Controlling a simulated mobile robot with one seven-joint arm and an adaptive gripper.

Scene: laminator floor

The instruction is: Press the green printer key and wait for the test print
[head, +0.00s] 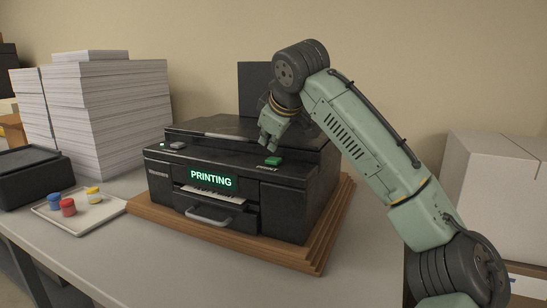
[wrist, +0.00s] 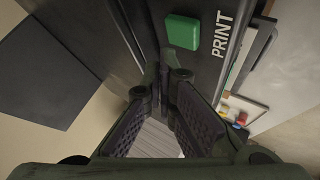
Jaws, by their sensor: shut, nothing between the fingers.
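The black printer (head: 185,185) stands on a wooden board. Its display (head: 213,179) is lit green and reads "PRINTING". A pale striped sheet (head: 212,194) shows in the slot below the display. The green key (head: 273,160) is on the top front right, beside the word "PRINT". It also shows in the wrist view (wrist: 183,31). My gripper (head: 268,143) is shut and empty, above the printer top, just behind and left of the key. In the wrist view my fingers (wrist: 165,75) point at the printer top, apart from the key.
Tall paper stacks (head: 105,110) stand behind the printer at left. A tray (head: 80,219) with small red, blue and yellow pots and a black box (head: 28,177) are at left. White boxes (head: 490,180) stand at right. The table front (head: 150,265) is clear.

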